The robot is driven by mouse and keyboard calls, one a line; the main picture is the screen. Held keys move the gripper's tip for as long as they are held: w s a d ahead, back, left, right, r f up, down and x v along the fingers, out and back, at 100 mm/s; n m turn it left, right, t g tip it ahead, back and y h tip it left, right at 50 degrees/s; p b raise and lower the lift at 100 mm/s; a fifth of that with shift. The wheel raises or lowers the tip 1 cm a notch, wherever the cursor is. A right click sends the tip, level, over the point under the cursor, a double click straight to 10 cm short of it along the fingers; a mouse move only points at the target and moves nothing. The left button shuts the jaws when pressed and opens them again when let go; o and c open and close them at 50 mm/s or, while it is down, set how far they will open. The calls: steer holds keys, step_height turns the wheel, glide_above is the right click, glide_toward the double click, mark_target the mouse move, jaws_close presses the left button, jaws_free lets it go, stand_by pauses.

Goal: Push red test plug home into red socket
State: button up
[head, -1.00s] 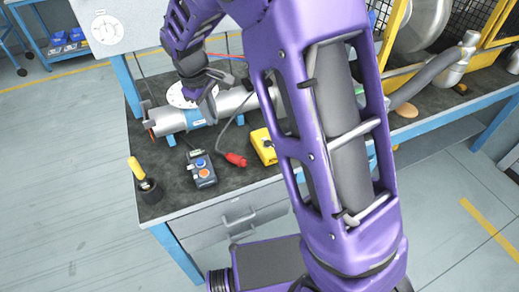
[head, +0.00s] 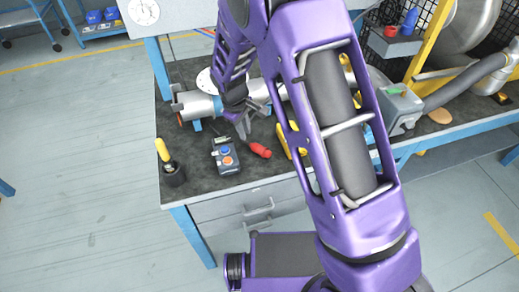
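The red test plug (head: 260,150) lies on the dark bench top in the head view, right of the control box. My gripper (head: 245,131) points down just above and left of the plug, close to its rear end. The view is too small to tell whether the fingers are open or touch the plug or its lead. A yellow instrument (head: 284,139) stands right of the plug, partly hidden behind my arm. I cannot make out the red socket.
A control box (head: 225,158) with blue and orange buttons sits left of the plug. A grey pipe (head: 198,106) lies behind. Bench top (head: 200,187) near the front is bare.

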mark_target(247, 142)
steer(key=f, duration=0.5)
steer(key=shift+w+d+f, duration=0.1)
steer(key=shift+w+d, duration=0.1)
steer(key=shift+w, duration=0.2)
jaws_close()
